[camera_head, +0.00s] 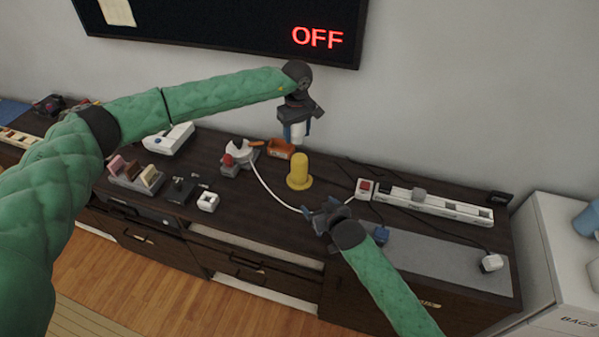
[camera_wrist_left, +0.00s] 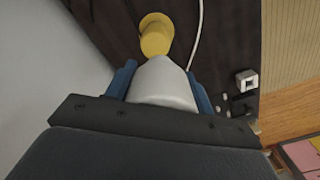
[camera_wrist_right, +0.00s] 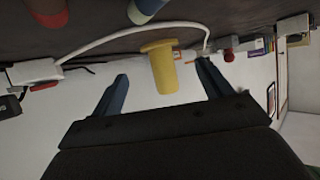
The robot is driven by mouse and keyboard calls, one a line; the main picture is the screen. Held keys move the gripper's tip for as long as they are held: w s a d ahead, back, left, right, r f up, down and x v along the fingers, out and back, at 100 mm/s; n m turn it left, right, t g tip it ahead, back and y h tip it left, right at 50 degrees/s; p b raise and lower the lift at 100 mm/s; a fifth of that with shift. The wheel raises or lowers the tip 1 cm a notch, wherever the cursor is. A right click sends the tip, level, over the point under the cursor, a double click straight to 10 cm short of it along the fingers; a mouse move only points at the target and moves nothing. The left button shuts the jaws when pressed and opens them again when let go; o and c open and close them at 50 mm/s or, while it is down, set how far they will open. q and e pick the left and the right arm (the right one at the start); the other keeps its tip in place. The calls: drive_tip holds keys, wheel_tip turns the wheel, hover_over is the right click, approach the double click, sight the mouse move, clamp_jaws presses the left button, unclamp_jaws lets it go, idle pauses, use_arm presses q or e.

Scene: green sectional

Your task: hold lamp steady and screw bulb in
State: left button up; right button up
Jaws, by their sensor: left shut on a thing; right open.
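The yellow lamp (camera_head: 299,172) stands upright on the dark cabinet top. It also shows in the left wrist view (camera_wrist_left: 156,37) and the right wrist view (camera_wrist_right: 163,70). My left gripper (camera_head: 296,138) is shut on the white bulb (camera_head: 298,130), above the lamp. In the left wrist view the bulb (camera_wrist_left: 163,85) sits between the blue fingers and overlaps the lamp. Contact between them cannot be told. My right gripper (camera_head: 320,212) is open and empty, low in front of the lamp. In its wrist view the lamp appears between the spread fingers, with space on both sides.
A white cord (camera_head: 268,188) curves past the lamp toward the right gripper. A power strip (camera_head: 430,203) with a red-switch box (camera_head: 366,188) lies to the right. The wall screen (camera_head: 230,25) reads OFF.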

sight(299, 164)
use_arm(q)
drive_tip(key=shift+w+d+r, duration=0.3)
drive_tip(key=shift+d, duration=0.1)
use_arm(e)
drive_tip(key=shift+n+t+y, duration=0.5)
drive_tip(key=shift+t+y, duration=0.1)
drive_tip(key=shift+y, duration=0.2)
drive_tip(key=w, duration=0.2)
drive_tip(key=w+r, duration=0.1)
drive_tip(key=w, duration=0.1)
drive_tip(key=w+a+r, duration=0.1)
drive_tip(key=w, duration=0.1)
drive_tip(key=shift+w+a, duration=0.1)
drive_tip(key=shift+w, duration=0.2)
drive_tip(key=shift+w, duration=0.1)
drive_tip(key=w+a, duration=0.1)
drive_tip(key=w, duration=0.2)
drive_tip(key=w+a, duration=0.2)
drive_tip(key=w, duration=0.1)
drive_tip(key=w+a, duration=0.2)
drive_tip(key=w, duration=0.2)
drive_tip(key=shift+a, duration=0.1)
drive_tip(key=shift+x, duration=0.85)
drive_tip(key=shift+r, duration=0.1)
drive_tip(key=shift+c, duration=0.5)
drive_tip(key=c, duration=1.4)
use_arm(q)
drive_tip(key=shift+f, duration=2.45)
use_arm(e)
drive_tip(key=shift+o, duration=0.2)
